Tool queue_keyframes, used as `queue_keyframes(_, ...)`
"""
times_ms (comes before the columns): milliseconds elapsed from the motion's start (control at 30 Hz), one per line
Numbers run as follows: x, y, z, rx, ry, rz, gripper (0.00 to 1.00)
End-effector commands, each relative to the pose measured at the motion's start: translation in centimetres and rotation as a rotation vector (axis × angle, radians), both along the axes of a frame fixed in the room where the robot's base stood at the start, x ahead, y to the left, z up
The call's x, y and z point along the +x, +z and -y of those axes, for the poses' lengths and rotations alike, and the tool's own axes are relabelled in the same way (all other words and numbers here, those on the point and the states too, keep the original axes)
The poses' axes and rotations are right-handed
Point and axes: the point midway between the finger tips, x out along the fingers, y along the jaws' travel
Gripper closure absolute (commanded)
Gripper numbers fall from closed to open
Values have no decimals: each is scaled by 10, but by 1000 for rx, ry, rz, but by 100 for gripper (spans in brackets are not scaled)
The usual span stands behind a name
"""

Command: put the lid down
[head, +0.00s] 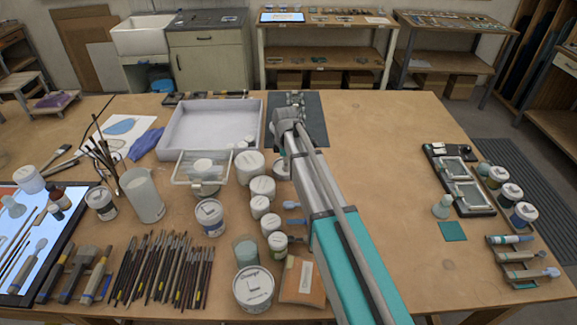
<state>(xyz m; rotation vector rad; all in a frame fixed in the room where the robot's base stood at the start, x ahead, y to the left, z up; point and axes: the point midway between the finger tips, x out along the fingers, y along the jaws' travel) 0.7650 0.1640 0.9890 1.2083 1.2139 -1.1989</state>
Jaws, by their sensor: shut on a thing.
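My gripper (295,99) is at the far end of my outstretched arm, over the dark mat (314,124) at the back middle of the table. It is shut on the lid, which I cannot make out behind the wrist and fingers. I cannot tell whether the lid touches the mat. Several white-lidded jars stand left of my arm, among them one at the front (253,288) and one by the tray (250,167). A blue-labelled jar (210,217) stands near them.
A shallow white tray (170,150) lies left of the mat, with a clear container (185,172) before it. Brushes (160,270) and a tall cup (143,194) fill the front left. Small frames (466,193) and jars stand at the right. The table right of my arm is mostly clear.

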Motion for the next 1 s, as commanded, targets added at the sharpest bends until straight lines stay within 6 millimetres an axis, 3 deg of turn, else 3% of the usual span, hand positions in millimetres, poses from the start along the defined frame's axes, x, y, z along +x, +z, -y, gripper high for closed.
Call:
queue_keyframes(300,0,-3,0,0,0,0,100)
queue_keyframes(333,0,-3,-1,0,1,0,66)
queue_keyframes(500,0,-2,-1,0,1,0,34)
queue_keyframes(1000,0,0,-1,0,2,0,33)
